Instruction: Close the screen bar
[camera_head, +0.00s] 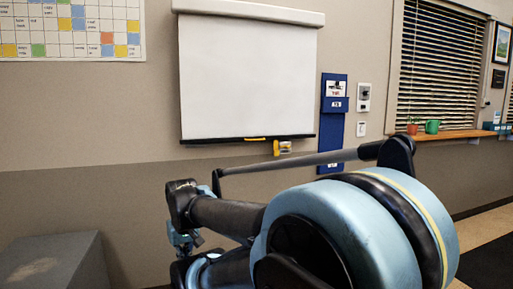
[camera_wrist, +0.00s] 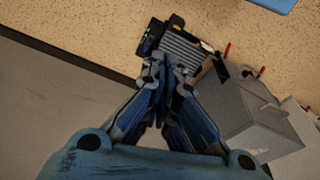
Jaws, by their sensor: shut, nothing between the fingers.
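The white screen (camera_head: 248,78) hangs pulled down on the wall in the head view, below its long white housing (camera_head: 250,12). The dark screen bar (camera_head: 215,141) runs along its bottom edge, with a short orange piece near its middle. My gripper (camera_wrist: 163,80) is shut and empty in the wrist view, pointing toward the floor. The screen bar does not show in the wrist view. In the head view my arm stands in front of the wall, below the bar and apart from it; my fingers cannot be made out clearly there.
A yellow object (camera_head: 282,147) sits just below the bar's right part. A blue wall panel (camera_head: 333,135) hangs to the right. A grey box (camera_head: 55,262) stands at lower left. The wrist view shows a grey box (camera_wrist: 245,115) and a dark ridged device (camera_wrist: 185,48) near my fingers.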

